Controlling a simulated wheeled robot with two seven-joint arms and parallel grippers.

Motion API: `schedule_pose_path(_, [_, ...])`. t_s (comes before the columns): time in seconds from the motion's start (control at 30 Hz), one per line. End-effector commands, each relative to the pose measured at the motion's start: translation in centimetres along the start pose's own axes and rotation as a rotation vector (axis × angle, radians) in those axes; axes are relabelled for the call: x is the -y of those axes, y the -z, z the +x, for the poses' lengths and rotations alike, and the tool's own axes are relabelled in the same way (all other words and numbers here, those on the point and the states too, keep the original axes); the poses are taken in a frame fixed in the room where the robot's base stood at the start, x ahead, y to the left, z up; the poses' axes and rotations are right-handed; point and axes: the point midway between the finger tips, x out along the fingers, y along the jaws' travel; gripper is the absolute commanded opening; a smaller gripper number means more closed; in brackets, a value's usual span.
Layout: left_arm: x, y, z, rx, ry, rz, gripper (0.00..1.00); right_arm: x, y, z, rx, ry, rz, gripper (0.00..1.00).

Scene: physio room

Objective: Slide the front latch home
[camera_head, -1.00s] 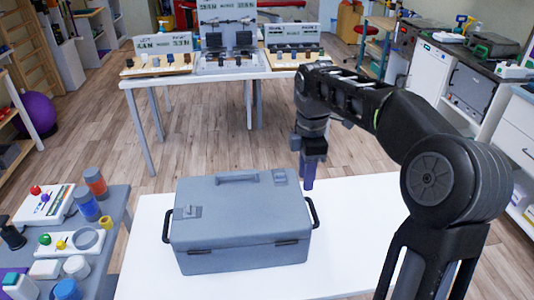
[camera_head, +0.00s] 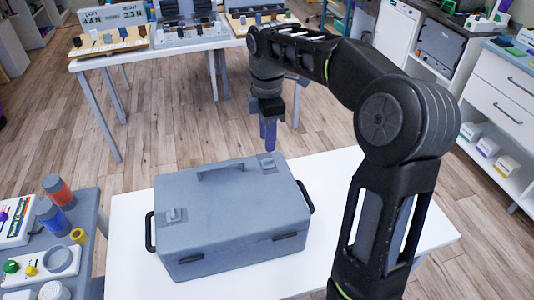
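A blue-grey case (camera_head: 225,215) with a carrying handle (camera_head: 220,170) on its lid stands closed on a white table. One small latch piece (camera_head: 175,215) sits at the lid's left side and another (camera_head: 267,164) at its far right corner. Two dark clasps show on the front face, the left clasp (camera_head: 190,258) and the right clasp (camera_head: 285,236). My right gripper (camera_head: 268,147) points down with blue-purple fingers, just above or behind the far right latch piece. Contact cannot be told. Its fingers look close together, and nothing shows held. My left gripper is not in view.
A grey side table (camera_head: 88,225) at left holds coloured cylinders and small devices. A table (camera_head: 160,50) with display boards stands behind. The white table (camera_head: 135,285) has bare room around the case. A counter with drawers (camera_head: 500,95) stands at right.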

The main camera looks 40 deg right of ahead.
Motion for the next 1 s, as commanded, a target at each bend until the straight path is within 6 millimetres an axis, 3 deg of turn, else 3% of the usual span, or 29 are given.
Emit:
schedule_pose_path(0.43, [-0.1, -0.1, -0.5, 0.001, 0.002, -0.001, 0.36, 0.0, -0.1, 6.2, 0.001, 0.001, 0.000, 0.33])
schedule_pose_path(0.77, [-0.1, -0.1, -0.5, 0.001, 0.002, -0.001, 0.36, 0.0, -0.1, 6.8, 0.000, 0.000, 0.001, 0.33])
schedule_pose_path(1.0, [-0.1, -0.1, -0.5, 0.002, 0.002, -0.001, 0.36, 0.0, 0.0, 6.7, 0.000, 0.000, 0.001, 0.15])
